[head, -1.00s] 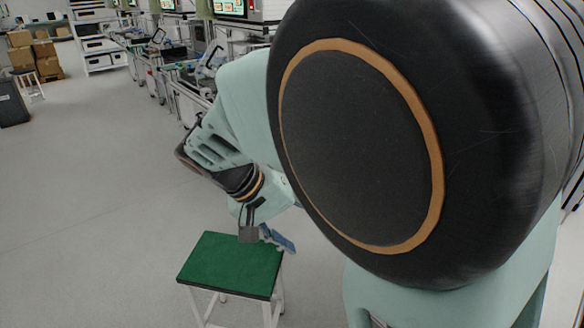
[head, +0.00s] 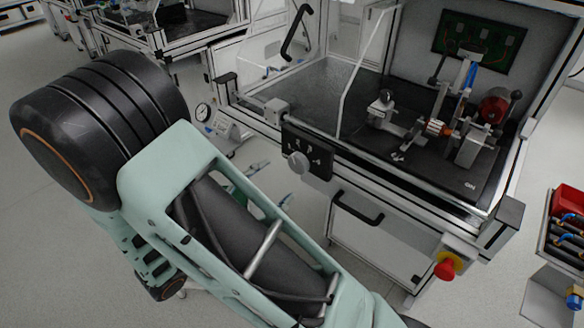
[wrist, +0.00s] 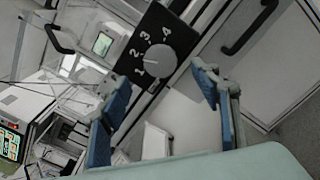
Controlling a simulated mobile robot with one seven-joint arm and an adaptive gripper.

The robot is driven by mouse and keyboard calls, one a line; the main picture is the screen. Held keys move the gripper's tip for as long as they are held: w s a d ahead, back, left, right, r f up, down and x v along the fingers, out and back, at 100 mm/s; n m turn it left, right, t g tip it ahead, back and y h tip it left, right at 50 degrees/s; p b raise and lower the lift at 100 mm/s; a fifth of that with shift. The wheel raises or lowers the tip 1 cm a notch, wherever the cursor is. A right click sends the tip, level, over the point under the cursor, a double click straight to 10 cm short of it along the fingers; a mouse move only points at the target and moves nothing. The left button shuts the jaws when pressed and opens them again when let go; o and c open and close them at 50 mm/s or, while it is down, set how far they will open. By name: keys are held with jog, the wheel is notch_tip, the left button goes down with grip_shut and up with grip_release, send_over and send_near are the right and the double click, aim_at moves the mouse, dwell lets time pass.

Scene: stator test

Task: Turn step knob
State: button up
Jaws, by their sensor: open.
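The step knob (head: 298,163) is a round light-grey dial on a black panel (head: 316,172) at the front of the test station. The wrist view shows the knob (wrist: 154,66) with the white numbers 1, 2, 3 and 4 around its upper left. I cannot tell for sure which number it points to. My gripper (wrist: 160,88) is open and empty, its blue-padded fingers spread. In the wrist view the knob lies between and beyond the fingertips, apart from them. In the head view the fingertips (head: 270,182) show left of and below the panel, partly hidden by my arm.
The station (head: 460,200) carries a dark work surface with a motor fixture and a clear guard. A black drawer handle (head: 357,208) sticks out below the panel. A red emergency button (head: 446,268) is at the front right corner.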

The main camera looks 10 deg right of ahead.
aim_at(296, 166)
jog(key=x, duration=0.7)
jog(key=shift+b, duration=0.3)
jog(key=c, duration=1.2)
